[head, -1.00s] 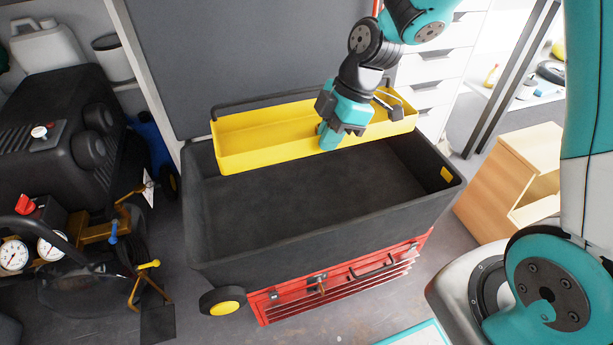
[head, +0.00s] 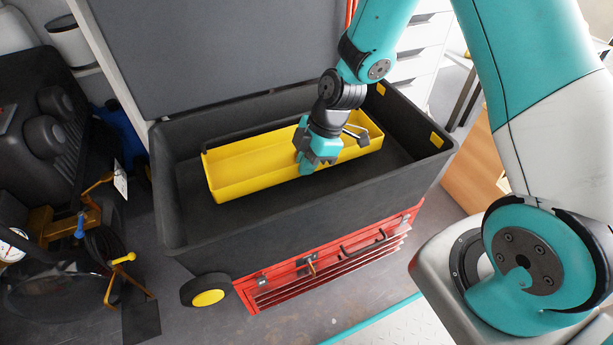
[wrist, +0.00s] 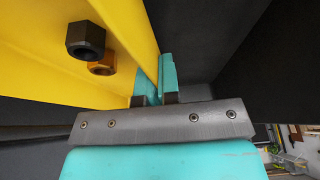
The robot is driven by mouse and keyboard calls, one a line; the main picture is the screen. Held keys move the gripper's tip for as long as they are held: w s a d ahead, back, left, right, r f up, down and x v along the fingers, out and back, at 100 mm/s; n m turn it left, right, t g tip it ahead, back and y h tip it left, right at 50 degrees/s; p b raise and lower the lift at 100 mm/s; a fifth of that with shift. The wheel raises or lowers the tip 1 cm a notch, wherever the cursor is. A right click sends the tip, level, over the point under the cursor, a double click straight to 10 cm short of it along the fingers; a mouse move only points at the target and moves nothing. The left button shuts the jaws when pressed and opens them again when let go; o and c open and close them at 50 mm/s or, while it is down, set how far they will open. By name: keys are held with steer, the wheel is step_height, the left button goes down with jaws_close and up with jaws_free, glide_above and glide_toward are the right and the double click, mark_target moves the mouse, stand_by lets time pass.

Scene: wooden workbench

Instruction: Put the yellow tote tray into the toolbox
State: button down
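The yellow tote tray (head: 232,172) is a long open trough with a dark handle bar. It is inside the black toolbox (head: 215,237), below its rim, with dark floor showing in front. I cannot tell whether it touches the floor. My gripper (head: 306,170) is at the tray's near long wall, right of its middle. In the wrist view the teal fingertips (wrist: 157,82) are shut on either side of the tray's yellow wall (wrist: 128,30), and a dark hexagonal fitting (wrist: 86,40) shows on the tray's inside.
The toolbox's grey lid (head: 215,60) stands open at the back. A red tool chest (head: 330,262) is below the toolbox. A black machine with gauges and hoses (head: 45,150) crowds the left. White drawers (head: 415,60) and a wooden cabinet (head: 475,165) stand to the right.

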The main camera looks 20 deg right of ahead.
step_height(320, 180, down, 4)
steer(key=shift+r+b, duration=0.15)
steer(key=shift+b, duration=0.4)
steer(key=shift+r, duration=0.1)
steer(key=c, duration=1.3)
jaws_free()
steer(key=shift+c, duration=0.2)
